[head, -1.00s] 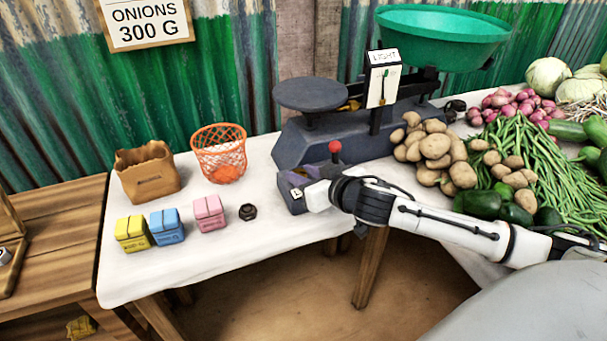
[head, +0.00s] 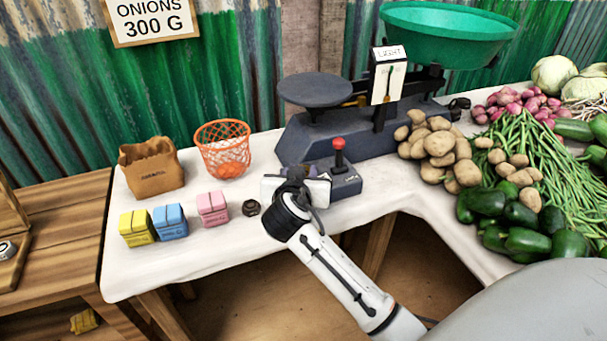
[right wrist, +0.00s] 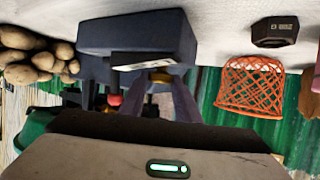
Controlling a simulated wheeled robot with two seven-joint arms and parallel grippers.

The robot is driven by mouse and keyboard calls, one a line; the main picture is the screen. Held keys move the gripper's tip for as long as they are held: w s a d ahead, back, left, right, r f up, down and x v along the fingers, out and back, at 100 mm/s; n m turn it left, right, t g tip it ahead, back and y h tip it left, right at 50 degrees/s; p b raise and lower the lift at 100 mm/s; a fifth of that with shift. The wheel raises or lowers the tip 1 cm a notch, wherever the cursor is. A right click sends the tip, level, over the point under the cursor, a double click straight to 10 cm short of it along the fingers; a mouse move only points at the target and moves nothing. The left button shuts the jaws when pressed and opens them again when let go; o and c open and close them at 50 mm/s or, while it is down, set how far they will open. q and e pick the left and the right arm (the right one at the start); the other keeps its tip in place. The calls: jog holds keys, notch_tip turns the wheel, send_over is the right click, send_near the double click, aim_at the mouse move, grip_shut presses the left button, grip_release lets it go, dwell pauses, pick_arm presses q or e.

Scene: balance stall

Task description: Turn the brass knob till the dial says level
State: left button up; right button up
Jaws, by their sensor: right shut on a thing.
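The dark balance scale (head: 345,138) stands on the white table with a flat plate on the left and a green pan on the right. Its dial (head: 388,82) has a card reading LIGHT and a dark pointer. A small dark box (head: 345,182) with a red-topped lever (head: 338,150) stands at its front. My right gripper (head: 305,172) is at the box's left side and hides the knob in the head view. In the right wrist view the brass knob (right wrist: 160,77) shows between the fingertips (right wrist: 162,84), which are shut on it. My left gripper is not in view.
A dark hex weight (head: 251,207) and pink (head: 212,208), blue and yellow packets lie left of my gripper. An orange basket (head: 222,150) and a brown bag (head: 151,168) stand behind them. Potatoes (head: 440,145) and green vegetables crowd the right.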

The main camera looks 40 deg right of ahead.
jog(key=shift+m+g+h, duration=0.4)
jog(key=shift+m, duration=0.1)
jog(key=o, duration=1)
